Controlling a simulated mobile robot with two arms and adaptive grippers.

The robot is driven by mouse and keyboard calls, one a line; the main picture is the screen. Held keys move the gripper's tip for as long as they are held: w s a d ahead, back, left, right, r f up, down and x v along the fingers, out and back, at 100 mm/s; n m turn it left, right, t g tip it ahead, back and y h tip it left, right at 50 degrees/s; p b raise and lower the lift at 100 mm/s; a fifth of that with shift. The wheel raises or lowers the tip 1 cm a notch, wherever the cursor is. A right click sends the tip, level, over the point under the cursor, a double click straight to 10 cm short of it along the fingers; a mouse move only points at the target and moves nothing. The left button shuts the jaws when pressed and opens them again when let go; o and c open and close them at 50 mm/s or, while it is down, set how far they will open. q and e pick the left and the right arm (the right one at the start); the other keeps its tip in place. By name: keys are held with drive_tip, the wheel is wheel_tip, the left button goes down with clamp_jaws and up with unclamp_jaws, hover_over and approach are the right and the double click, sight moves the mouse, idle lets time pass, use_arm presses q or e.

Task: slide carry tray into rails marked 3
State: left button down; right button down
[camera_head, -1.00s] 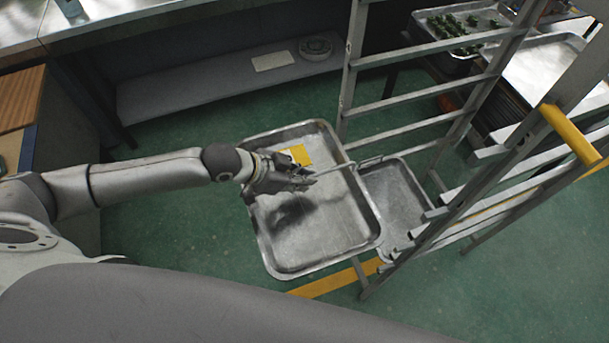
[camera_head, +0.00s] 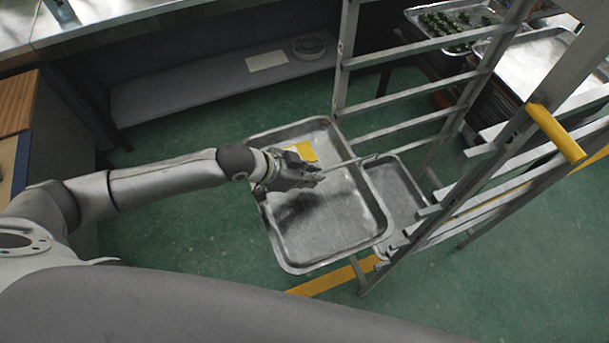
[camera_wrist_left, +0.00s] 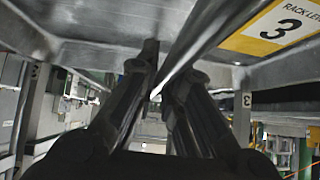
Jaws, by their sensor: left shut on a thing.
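The carry tray (camera_head: 345,225) is a shallow metal tray with a raised rim, and a yellow card (camera_head: 305,151) shows on it. My left gripper (camera_head: 318,178) is over the tray in the head view and is shut on it; the exact grip point is hard to see. In the left wrist view the fingers (camera_wrist_left: 165,85) close beneath metal surfaces, beside a yellow label (camera_wrist_left: 285,25) reading "RACK LEVEL 3". The metal rack (camera_head: 408,215) stands to the right, and the tray's right side reaches its near posts. A small "3" tag (camera_wrist_left: 247,100) marks a post. My right gripper is out of view.
Another metal tray (camera_head: 398,190) sits lower within the rack. Trays with green pieces (camera_head: 450,25) stand at the back right. A grey shelf (camera_head: 200,90) runs along the back. Green floor is open left of the rack.

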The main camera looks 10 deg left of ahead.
sight(351, 161)
use_arm(q)
drive_tip(key=shift+w+d, duration=0.45)
drive_tip(key=shift+d, duration=0.2)
drive_tip(key=shift+w+d, duration=0.45)
drive_tip(key=shift+d, duration=0.15)
drive_tip(key=shift+w+d, duration=0.7)
drive_tip(key=shift+d, duration=0.25)
drive_tip(key=shift+w+d+b, duration=0.25)
drive_tip(key=shift+w+d, duration=0.6)
drive_tip(key=shift+d, duration=0.3)
drive_tip(key=shift+w+d+b, duration=0.2)
drive_tip(key=shift+w+d, duration=0.6)
drive_tip(key=shift+d, duration=0.35)
drive_tip(key=w+d+b, duration=1.3)
drive_tip(key=d+b, duration=0.1)
drive_tip(key=d, duration=0.4)
drive_tip(key=shift+w+d, duration=0.2)
drive_tip(key=shift+d, duration=0.05)
drive_tip(key=shift+f, duration=0.1)
